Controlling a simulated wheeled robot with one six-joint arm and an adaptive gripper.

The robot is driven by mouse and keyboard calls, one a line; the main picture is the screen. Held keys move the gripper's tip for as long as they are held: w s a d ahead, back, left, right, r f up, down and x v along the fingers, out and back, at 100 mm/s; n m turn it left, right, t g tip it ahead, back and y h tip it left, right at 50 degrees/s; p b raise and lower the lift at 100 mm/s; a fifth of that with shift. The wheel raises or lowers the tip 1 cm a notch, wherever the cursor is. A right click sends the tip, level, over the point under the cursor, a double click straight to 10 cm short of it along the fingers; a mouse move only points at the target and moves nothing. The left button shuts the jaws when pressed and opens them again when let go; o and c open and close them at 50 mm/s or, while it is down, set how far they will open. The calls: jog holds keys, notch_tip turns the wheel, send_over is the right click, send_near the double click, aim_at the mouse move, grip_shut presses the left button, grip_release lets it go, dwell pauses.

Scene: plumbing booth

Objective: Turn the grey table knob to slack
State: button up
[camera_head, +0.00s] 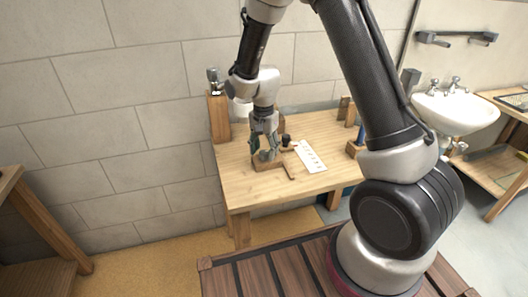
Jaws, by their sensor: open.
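My gripper (264,148) points down over the wooden table (240,182), its fingers open and low near a small wooden fixture (273,167). A small grey piece (267,155), which looks like the grey table knob, shows at the fingertips. My fingers partly hide it, so I cannot tell its turn position or whether they touch it. A dark round-topped piece (286,139) stands just right of my gripper. A white card (310,156) with a row of small marks lies flat to the right.
A wooden post (218,117) with a metal fitting (213,80) stands at the table's back left. Wooden blocks (344,107) sit at the back right. A white sink (455,112) is on the right wall. The table's front left is bare.

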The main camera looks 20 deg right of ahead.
jog(key=shift+f, duration=0.7)
jog(key=c, duration=1)
